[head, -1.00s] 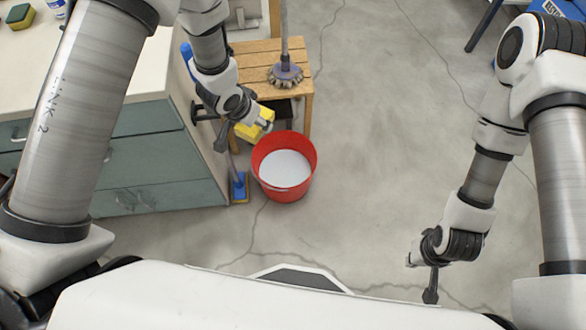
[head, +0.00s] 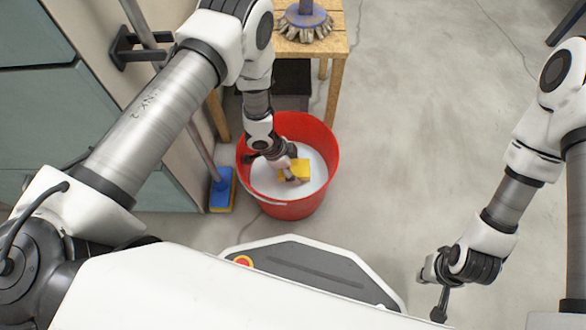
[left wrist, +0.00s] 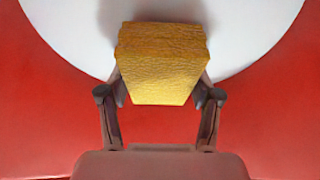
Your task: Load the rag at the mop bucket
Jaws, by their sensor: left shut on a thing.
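The yellow rag (head: 299,168) looks like a folded block; it also shows in the left wrist view (left wrist: 162,60). My left gripper (head: 290,172) is shut on it, with one finger at each side. It holds the rag inside the red mop bucket (head: 316,190), at or just above the white liquid (head: 268,183). I cannot tell whether the rag touches the liquid. The bucket's red wall (left wrist: 40,95) fills the lower left wrist view. My right gripper (head: 430,294) is low at the right, empty, with its fingers apart.
A wooden stool (head: 335,45) with a round brush (head: 305,22) stands behind the bucket. A blue and yellow sponge mop (head: 222,190) stands close left of it, beside a grey-green cabinet (head: 60,120). The floor (head: 420,120) to the right is clear.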

